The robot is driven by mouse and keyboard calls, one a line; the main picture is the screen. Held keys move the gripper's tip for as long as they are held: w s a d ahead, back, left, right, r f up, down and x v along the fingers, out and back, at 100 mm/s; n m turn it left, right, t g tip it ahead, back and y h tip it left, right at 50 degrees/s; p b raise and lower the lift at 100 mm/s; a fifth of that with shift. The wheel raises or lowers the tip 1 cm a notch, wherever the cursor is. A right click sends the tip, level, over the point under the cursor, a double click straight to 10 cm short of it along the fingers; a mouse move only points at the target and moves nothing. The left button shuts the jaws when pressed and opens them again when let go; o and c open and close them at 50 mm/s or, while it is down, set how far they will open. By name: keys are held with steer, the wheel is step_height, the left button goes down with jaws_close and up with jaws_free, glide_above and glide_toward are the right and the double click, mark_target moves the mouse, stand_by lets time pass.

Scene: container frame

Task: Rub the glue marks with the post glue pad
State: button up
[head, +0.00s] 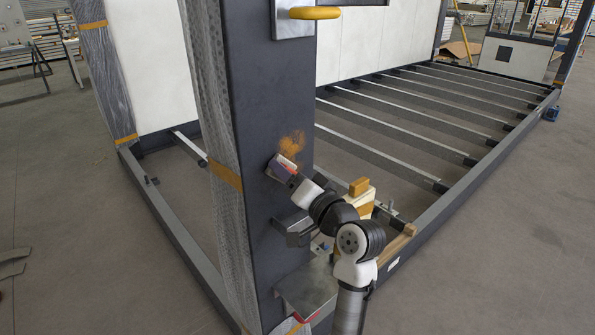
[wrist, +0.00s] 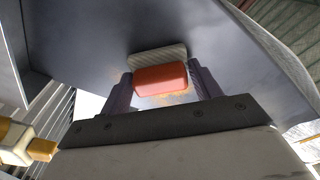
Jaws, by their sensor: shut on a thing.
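The post glue pad shows in the wrist view as a red-orange block (wrist: 161,78) with a pale ridged pad (wrist: 157,55) on its far side. My gripper (wrist: 163,86) is shut on the block, one finger on each side. In the head view my gripper (head: 285,172) holds the pad (head: 288,158) against or very close to the dark post (head: 265,105); contact cannot be told for certain. The glue marks (head: 291,142) are an orange-brown speckled patch on the post, just above the pad. A little orange also shows around the block in the wrist view.
A plate with a yellow handle (head: 314,13) is higher on the post. A metal bracket (head: 291,229) and a metal shelf (head: 308,288) stick out below. A pale block with a yellow top (head: 358,187) stands right of the post. Floor beams (head: 430,120) run behind.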

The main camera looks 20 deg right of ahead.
mark_target(283, 157)
steer(key=shift+a+r+p, duration=0.1)
steer(key=shift+r+p, duration=0.65)
steer(key=shift+r, duration=0.15)
steer(key=shift+w+d+b, duration=0.15)
steer(key=shift+w+d, duration=0.3)
steer(key=shift+d, duration=0.85)
steer(key=shift+w+d+b, duration=0.15)
steer(key=shift+w+d, duration=0.25)
steer(key=shift+d, duration=0.85)
steer(key=shift+w+d+b, duration=0.15)
steer(key=shift+w+d, duration=0.3)
steer(key=shift+d, duration=0.85)
steer(key=shift+w+r+p, duration=0.1)
steer(key=shift+r+p, duration=0.55)
steer(key=shift+r, duration=0.2)
steer(key=shift+s+a+f+p, duration=0.15)
steer(key=shift+s+a, duration=0.3)
steer(key=shift+a, duration=0.85)
steer(key=shift+s+a+r+p, duration=0.15)
steer(key=shift+s+a, duration=0.35)
steer(key=shift+a, duration=0.75)
steer(key=shift+s+a+f+p, duration=0.15)
steer(key=shift+s+a, duration=0.3)
steer(key=shift+a, duration=0.85)
steer(key=shift+s, duration=0.1)
steer(key=shift+d+r+v, duration=0.15)
steer(key=shift+v, duration=1.3)
steer(key=shift+d+r+v, duration=0.1)
steer(key=shift+d+v, duration=0.05)
steer(key=shift+v, duration=1.3)
